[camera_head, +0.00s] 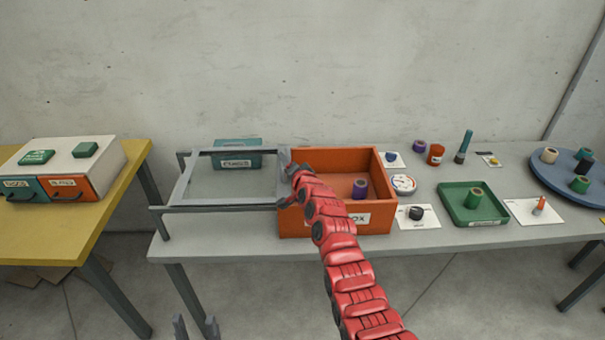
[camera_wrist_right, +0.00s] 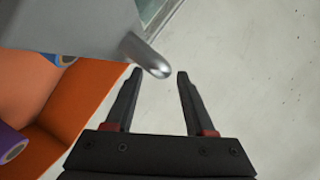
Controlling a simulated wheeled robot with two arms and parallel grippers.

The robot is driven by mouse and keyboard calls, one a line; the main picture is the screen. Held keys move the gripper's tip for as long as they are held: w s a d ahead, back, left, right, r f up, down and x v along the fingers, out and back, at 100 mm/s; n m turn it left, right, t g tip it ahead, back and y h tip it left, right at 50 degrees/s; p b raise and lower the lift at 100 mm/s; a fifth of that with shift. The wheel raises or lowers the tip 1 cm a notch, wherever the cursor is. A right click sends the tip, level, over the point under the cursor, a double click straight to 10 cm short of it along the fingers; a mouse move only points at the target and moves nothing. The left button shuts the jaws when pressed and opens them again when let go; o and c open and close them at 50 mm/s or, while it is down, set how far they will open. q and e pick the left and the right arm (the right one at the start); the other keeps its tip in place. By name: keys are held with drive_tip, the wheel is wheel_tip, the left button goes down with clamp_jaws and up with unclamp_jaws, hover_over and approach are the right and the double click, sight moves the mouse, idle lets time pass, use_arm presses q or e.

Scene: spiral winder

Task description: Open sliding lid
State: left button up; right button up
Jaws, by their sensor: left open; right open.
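The sliding lid (camera_head: 283,165), a grey-framed clear panel, lies on rails to the left of the orange box (camera_head: 328,160). The box's top is uncovered, and a purple spool (camera_head: 360,189) stands inside. My right gripper (camera_head: 291,172) is at the lid's right edge, small and partly hidden in the head view. In the right wrist view its open fingers (camera_wrist_right: 157,76) have the rounded tip of a grey handle (camera_wrist_right: 150,60) just ahead, roughly between the fingertips; whether they touch is unclear. My left gripper (camera_head: 195,327) is open and empty at the bottom edge, below the table.
The grey table (camera_head: 225,245) holds a teal bin (camera_head: 237,146) behind the rails. To the right are a green tray (camera_head: 455,210) with a spool, several small items on cards, and a blue turntable (camera_head: 560,172). A yellow table (camera_head: 60,235) with a drawer unit stands left.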

drive_tip(key=b+v, duration=0.1)
drive_tip(key=v, duration=1.1)
drive_tip(key=shift+s+d, duration=0.15)
drive_tip(key=shift+s, duration=0.2)
drive_tip(key=shift+r, duration=0.1)
